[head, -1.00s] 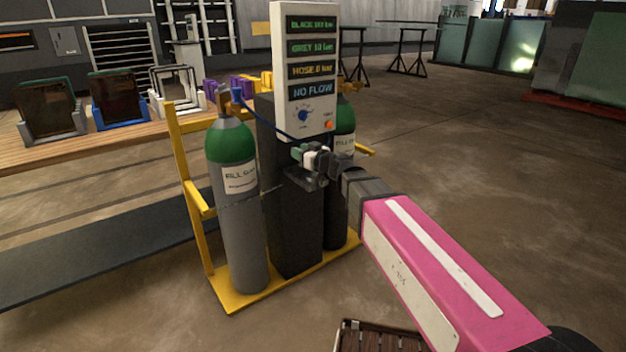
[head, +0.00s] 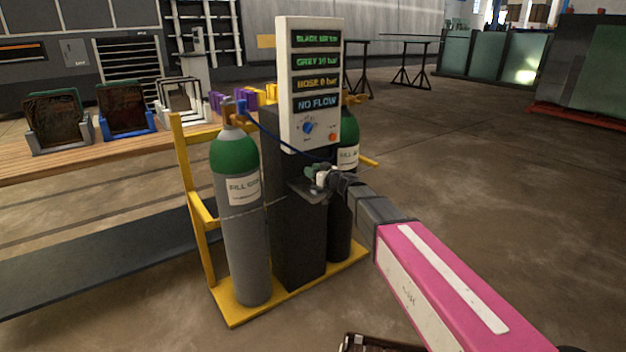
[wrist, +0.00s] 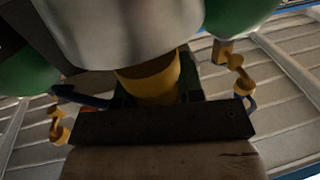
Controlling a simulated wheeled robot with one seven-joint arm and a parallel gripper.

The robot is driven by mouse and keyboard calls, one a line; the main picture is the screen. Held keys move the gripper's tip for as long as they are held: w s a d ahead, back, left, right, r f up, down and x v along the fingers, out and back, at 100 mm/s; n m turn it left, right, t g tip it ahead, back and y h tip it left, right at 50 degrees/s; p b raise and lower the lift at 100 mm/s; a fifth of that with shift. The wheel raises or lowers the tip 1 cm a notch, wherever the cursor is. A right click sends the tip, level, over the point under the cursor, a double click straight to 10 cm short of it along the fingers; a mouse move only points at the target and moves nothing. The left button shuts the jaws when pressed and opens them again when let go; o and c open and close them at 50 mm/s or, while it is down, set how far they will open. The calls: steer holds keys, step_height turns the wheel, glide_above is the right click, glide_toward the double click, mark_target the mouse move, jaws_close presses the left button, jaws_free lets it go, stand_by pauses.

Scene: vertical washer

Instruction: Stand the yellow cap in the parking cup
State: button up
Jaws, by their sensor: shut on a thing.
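My gripper (head: 320,179) is at the end of my pink arm, just below the display box and beside a small dark shelf (head: 306,190) on the black column. In the wrist view a yellow cylinder, which I take for the yellow cap (wrist: 150,80), sits in the middle. My gripper is shut on it. A pale grey rounded shape covers its upper part, and a dark bar crosses below it. In the head view the cap is hidden or too small to make out. I cannot tell the parking cup apart in either view.
A grey gas bottle with green shoulder (head: 238,210) stands left of the black column (head: 298,240), a darker one (head: 341,220) right, on a yellow rack (head: 203,207). The display box (head: 311,85) reads "NO FLOW". A blue hose (head: 275,137) runs close above my gripper. Open floor lies right.

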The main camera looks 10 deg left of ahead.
steer(key=shift+f, duration=1.65)
steer(key=shift+f, duration=0.1)
steer(key=o, duration=0.9)
steer(key=shift+s+d, duration=0.15)
steer(key=v, duration=1.1)
steer(key=shift+s+d, duration=0.15)
steer(key=shift+d, duration=0.15)
